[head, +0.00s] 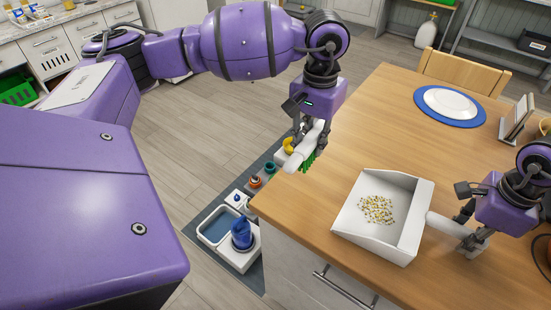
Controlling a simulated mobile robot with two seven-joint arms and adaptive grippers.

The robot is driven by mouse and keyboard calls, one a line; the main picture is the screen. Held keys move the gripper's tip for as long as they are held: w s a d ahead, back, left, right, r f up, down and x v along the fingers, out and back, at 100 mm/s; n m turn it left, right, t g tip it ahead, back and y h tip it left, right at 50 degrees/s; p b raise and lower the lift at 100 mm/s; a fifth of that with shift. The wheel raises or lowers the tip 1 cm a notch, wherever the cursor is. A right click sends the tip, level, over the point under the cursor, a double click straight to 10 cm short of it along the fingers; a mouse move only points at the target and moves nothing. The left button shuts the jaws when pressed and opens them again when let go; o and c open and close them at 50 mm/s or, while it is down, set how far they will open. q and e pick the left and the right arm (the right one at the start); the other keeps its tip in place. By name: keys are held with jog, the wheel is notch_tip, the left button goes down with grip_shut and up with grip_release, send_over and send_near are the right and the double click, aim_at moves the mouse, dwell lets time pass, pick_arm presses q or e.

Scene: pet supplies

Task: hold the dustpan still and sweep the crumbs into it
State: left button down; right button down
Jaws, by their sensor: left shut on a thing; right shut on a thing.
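The white dustpan (408,228) rests on the wooden table near its front edge. The yellowish crumbs (376,210) lie in a loose patch on the dustpan's floor. My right gripper (467,230) is shut on the dustpan's white handle (442,224), at the pan's right. My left gripper (308,140) is shut on a brush (297,160) with a white body and green bristles. It holds the brush at the table's left edge, apart from the dustpan. Whether the bristles touch anything is hard to tell.
The wooden table (330,180) is bare between the brush and dustpan. A white plate on a blue mat (450,106) and a small stand (516,118) are farther back. A chair (465,70) stands behind. A floor mat (222,262) with bowls and a blue bottle (241,234) lies left, below the table.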

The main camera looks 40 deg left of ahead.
jog(key=shift+s+d+f, duration=0.1)
jog(key=shift+s+f, duration=0.15)
jog(key=shift+f, duration=0.15)
jog(key=c, duration=1.9)
grip_release()
jog(key=o, duration=0.5)
jog(key=shift+w+r, duration=0.1)
jog(key=shift+w, duration=0.1)
jog(key=shift+c, duration=0.2)
jog(key=shift+r, duration=0.15)
notch_tip(320, 180, up, 12)
